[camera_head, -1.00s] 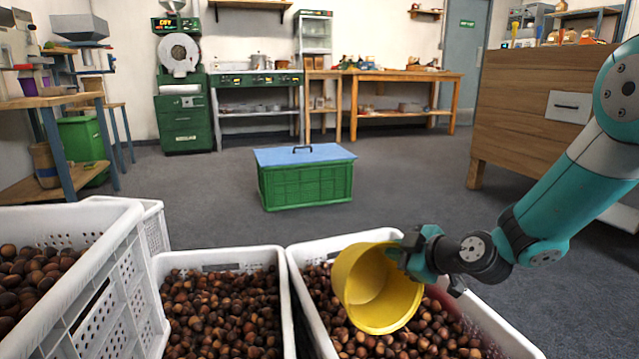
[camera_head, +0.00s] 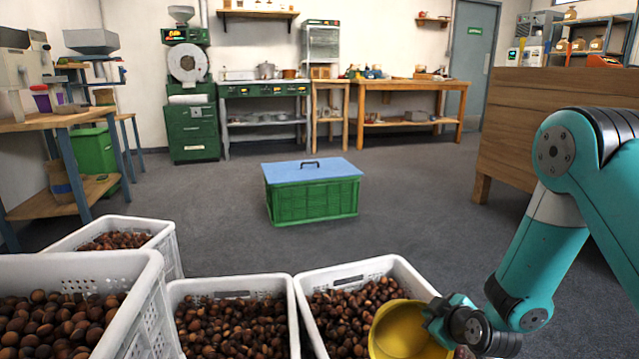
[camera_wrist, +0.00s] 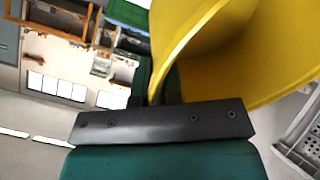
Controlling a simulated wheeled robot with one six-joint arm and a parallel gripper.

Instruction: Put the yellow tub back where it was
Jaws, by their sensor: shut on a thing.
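The yellow tub (camera_head: 403,332) is at the bottom right of the head view, tilted with its open mouth showing. It looks empty inside. It is over the right-hand white crate (camera_head: 399,263) of chestnuts; I cannot tell whether it touches the chestnuts. My gripper (camera_head: 436,318) is shut on the tub's wall at its right side. In the wrist view the tub (camera_wrist: 240,60) fills the upper right, its rim running close to my gripper (camera_wrist: 158,95). The lower part of the tub is cut off by the head view's bottom edge.
More white crates of chestnuts stand at the left (camera_head: 150,275) and bottom middle (camera_head: 232,287). A green crate with a blue lid (camera_head: 312,195) stands on the open grey floor. A wooden cabinet (camera_head: 520,130) is at the right. Benches and machines line the back wall.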

